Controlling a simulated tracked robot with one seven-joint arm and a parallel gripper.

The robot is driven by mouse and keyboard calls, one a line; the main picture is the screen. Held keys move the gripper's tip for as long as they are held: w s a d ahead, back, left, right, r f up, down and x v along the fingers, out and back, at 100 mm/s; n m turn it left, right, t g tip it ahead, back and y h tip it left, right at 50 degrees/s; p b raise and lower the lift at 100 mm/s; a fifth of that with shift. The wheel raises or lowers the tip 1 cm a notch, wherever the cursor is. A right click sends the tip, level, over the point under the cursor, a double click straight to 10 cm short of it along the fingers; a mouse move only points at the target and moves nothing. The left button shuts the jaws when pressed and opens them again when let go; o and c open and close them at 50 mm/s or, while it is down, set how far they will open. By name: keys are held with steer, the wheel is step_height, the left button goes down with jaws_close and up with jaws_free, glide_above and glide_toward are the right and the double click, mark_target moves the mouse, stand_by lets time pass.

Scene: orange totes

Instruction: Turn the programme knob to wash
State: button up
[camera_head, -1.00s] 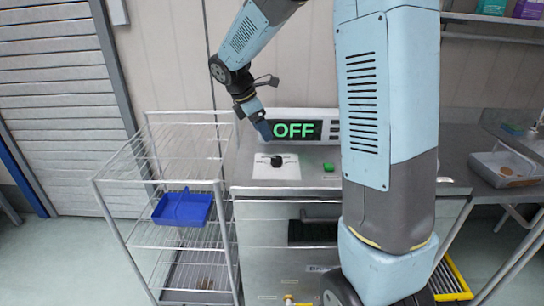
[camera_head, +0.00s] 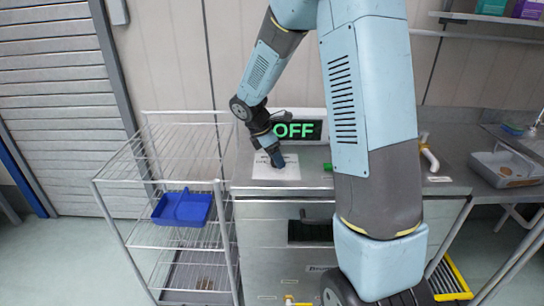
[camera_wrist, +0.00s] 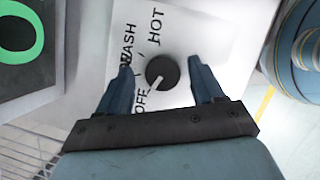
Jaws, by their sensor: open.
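The programme knob (camera_wrist: 162,72) is a round black dial with a white pointer line on a white label plate (camera_head: 284,172). In the wrist view its pointer is toward the OFF mark, with WASH and HOT printed further round. My gripper (camera_head: 277,163) is above the plate and hides the knob in the head view. In the wrist view my gripper (camera_wrist: 163,72) is open, with one blue finger on each side of the knob and a gap to each; I cannot tell how its tips stand in height. The display (camera_head: 297,130) reads OFF in green.
A green button (camera_head: 328,167) is right of the plate, close to my arm. A wire rack (camera_head: 165,150) with a blue tray (camera_head: 182,208) stands at the left. A grey bin (camera_head: 505,166) sits on the right counter.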

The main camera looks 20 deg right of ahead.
steer(key=shift+c, duration=0.4)
steer(key=c, duration=0.9)
steer(key=shift+a, duration=0.2)
steer(key=shift+c, duration=0.2)
steer(key=shift+d+r, duration=0.1)
steer(key=shift+w, duration=0.1)
